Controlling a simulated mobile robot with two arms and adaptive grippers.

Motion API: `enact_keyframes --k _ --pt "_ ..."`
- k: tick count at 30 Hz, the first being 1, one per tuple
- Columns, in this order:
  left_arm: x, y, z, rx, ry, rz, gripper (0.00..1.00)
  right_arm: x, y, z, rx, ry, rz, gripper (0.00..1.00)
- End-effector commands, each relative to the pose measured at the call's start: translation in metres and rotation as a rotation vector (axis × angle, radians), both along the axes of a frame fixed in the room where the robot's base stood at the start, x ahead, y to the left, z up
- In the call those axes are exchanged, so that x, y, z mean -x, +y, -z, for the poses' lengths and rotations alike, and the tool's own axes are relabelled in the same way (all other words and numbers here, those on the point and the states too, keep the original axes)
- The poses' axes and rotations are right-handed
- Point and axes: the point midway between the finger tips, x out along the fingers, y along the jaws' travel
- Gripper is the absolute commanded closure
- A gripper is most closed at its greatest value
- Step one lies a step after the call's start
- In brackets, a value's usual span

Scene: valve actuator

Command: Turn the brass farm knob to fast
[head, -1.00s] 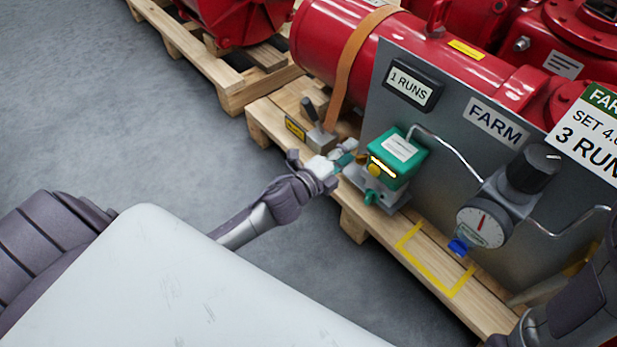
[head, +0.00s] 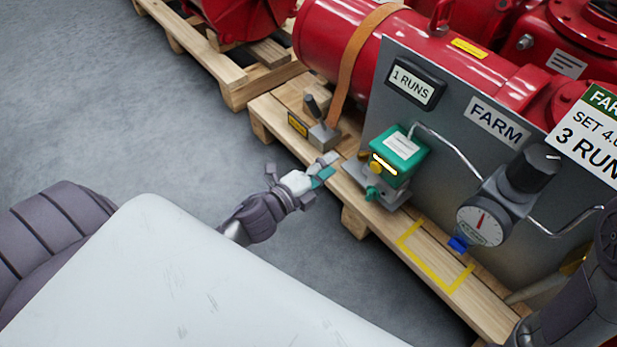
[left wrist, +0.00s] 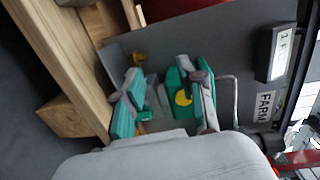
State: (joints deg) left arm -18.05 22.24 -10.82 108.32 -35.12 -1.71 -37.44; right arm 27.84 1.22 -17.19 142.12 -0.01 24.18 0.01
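The green box (head: 398,150) with a white label stands at the left foot of the grey FARM panel (head: 478,170). The round brass knob (head: 376,168) is on its left-facing side, beside a lit yellow strip. My left gripper (head: 327,169) is open and empty, a short way left of the knob, not touching it. In the left wrist view the fingers of my left gripper (left wrist: 165,100) are spread, and the brass knob (left wrist: 183,98) shows between them, close to the right finger. The knob's setting cannot be read. My right arm shows at the right edge; its gripper is hidden.
A display (head: 411,85) reads "1 RUNS". A dial gauge (head: 484,222) and black regulator knob (head: 532,168) are on the panel's right. A small lever (head: 318,122) stands on the wooden pallet (head: 440,240) left of the box. Grey floor is clear at left.

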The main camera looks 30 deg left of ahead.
Motion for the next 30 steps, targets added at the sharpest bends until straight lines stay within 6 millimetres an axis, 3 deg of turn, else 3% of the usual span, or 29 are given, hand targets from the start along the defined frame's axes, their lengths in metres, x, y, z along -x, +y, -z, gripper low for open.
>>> enact_keyframes --k 21,30 --pt "0.047 0.016 0.0 0.0 0.002 0.0 0.6 -0.003 0.0 0.0 -0.002 0.012 0.0 0.0" --pt "0.052 0.018 0.0 0.0 -0.001 0.001 0.6 -0.005 0.0 0.002 -0.001 0.02 0.0 0.0"
